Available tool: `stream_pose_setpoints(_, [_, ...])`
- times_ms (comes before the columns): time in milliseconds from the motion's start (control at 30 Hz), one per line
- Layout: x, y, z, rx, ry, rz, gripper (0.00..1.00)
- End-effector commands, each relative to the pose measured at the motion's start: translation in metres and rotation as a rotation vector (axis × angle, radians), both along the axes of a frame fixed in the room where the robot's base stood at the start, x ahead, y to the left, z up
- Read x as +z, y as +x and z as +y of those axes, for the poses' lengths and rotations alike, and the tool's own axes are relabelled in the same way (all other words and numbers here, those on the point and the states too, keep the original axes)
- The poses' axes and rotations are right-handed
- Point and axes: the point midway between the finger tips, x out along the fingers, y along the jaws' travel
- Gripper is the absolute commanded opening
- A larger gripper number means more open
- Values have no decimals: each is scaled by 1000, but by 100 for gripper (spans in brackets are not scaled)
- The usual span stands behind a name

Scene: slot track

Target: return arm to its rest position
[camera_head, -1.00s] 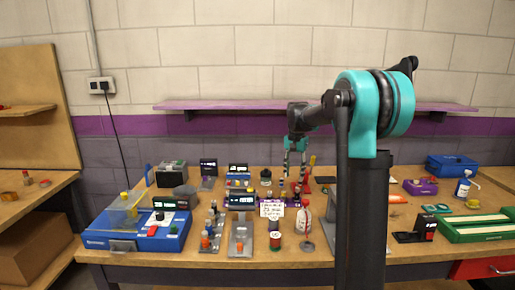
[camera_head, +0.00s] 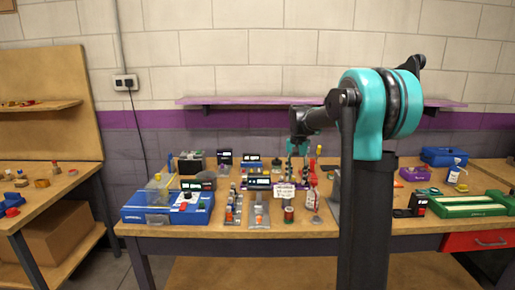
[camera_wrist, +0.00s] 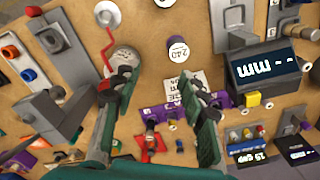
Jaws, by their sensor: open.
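My gripper (camera_head: 297,157) is above the middle of the workbench (camera_head: 330,235), pointing down. It is open and empty. In the wrist view, my gripper's two fingers (camera_wrist: 156,95) stand apart over a purple rack (camera_wrist: 222,104) and a white sign card, with bench surface visible between them. My arm reaches forward from its dark column, bent at the teal joint. In the head view the fingertips partly overlap small items on the bench, so their exact height is hard to tell.
A blue box unit (camera_head: 152,212) is at left, a green tray (camera_head: 470,207) at right. A purple shelf (camera_head: 240,101) runs along the wall behind.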

Motion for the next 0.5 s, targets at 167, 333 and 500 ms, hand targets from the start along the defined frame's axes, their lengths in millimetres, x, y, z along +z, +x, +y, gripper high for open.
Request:
stream_pose_setpoints(167, [-6,-18,-3,29,1,-21,42])
stream_pose_setpoints(333, [-16,-41,-7,70,0,-50,42])
stream_pose_setpoints(500, [-32,-75,-13,126,-2,-90,42])
